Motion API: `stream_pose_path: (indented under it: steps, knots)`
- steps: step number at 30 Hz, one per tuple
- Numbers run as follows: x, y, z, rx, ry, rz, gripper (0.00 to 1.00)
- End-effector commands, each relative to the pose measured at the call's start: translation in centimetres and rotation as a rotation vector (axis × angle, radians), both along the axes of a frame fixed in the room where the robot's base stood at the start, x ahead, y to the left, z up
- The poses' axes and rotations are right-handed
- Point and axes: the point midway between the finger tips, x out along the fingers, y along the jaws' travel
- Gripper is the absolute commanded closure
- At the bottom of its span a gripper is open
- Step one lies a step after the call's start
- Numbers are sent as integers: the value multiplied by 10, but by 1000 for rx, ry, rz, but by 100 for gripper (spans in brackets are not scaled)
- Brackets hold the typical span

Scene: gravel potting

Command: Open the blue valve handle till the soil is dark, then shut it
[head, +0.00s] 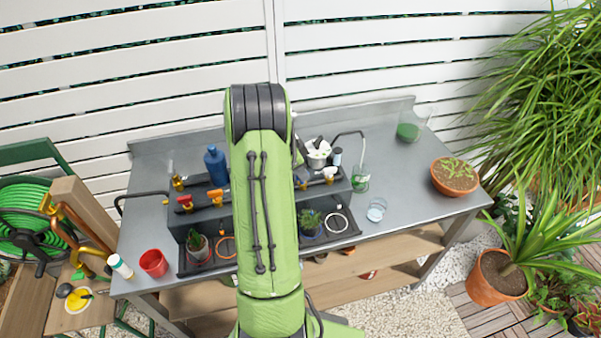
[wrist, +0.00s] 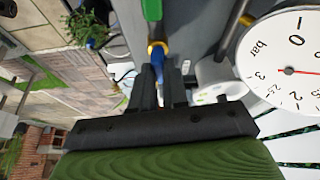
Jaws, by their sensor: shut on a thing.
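In the wrist view the blue valve handle (wrist: 158,54) sits between the fingertips of my gripper (wrist: 161,72), which is shut on it. A brass-yellow part shows at the handle's far end. A small potted plant (head: 310,221) stands in the dark tray right of my arm, and a plant (wrist: 88,28) shows at the upper left of the wrist view. The soil is too small to judge its shade.
A pressure gauge (wrist: 292,62) is close on the right in the wrist view. A blue bottle (head: 216,166), red cup (head: 154,263) and glass (head: 376,210) stand on the bench.

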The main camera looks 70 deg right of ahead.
Motion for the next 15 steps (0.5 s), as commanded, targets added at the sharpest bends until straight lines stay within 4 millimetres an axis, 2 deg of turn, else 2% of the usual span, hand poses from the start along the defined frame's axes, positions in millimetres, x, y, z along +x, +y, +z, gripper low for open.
stream_pose_path:
  steps: [15]
  knots:
    - [-2, 1, -2, -7, -1, 454, 100]
